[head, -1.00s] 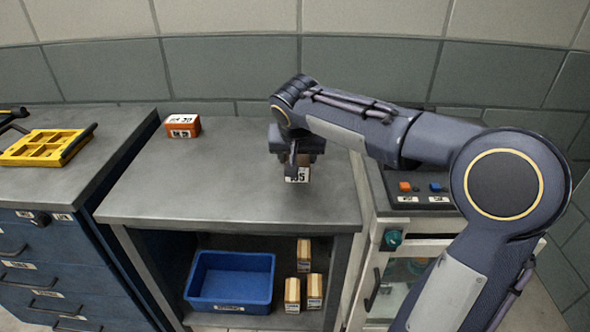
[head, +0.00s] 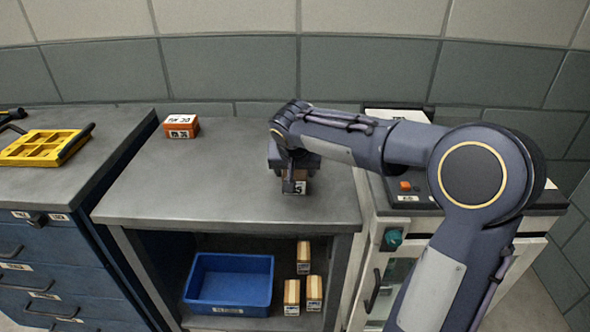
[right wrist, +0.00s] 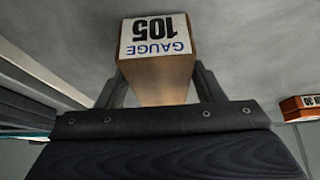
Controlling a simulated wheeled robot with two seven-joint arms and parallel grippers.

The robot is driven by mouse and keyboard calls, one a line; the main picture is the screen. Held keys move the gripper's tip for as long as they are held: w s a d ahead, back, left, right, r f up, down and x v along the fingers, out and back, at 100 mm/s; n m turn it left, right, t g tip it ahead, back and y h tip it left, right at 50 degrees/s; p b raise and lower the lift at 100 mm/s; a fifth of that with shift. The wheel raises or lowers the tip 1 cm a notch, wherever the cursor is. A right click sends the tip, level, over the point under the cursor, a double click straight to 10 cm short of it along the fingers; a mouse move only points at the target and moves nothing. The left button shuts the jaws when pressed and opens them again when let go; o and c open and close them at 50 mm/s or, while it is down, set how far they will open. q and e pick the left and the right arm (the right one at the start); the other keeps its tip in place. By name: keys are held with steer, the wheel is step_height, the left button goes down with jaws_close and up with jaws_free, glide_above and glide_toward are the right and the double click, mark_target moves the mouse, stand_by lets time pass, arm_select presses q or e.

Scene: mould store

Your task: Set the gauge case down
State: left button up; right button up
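The gauge case (head: 292,175) is a small brown block with a white label. In the right wrist view the case (right wrist: 157,75) reads "GAUGE 105" and sits between the two fingers. My right gripper (head: 294,172) is shut on it, over the right half of the grey worktop (head: 230,190). The case is at or just above the worktop; I cannot tell whether it touches. The gripper partly hides it in the head view. My left gripper is not in view.
An orange labelled box (head: 181,126) stands at the worktop's back left. A blue bin (head: 230,284) and several light wooden blocks (head: 303,257) are on the shelf below. A yellow tray (head: 45,147) lies on the left cabinet. The worktop's middle is clear.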

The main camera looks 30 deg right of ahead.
steer(key=shift+o, duration=1.1)
steer(key=shift+r, duration=0.25)
steer(key=p+v, duration=0.2)
steer(key=v, duration=1)
steer(key=s+a+f+n+y, duration=0.2)
steer(key=s+f, duration=0.4)
steer(key=s, duration=0.6)
steer(key=s+a+f+n+y, duration=0.2)
steer(key=s+a+f+y, duration=0.2)
steer(key=s, duration=0.7)
step_height(320, 180, down, 4)
steer(key=shift+s+a+r+n+y, duration=0.2)
steer(key=shift+s+a+n+y, duration=0.15)
steer(key=shift+a, duration=0.75)
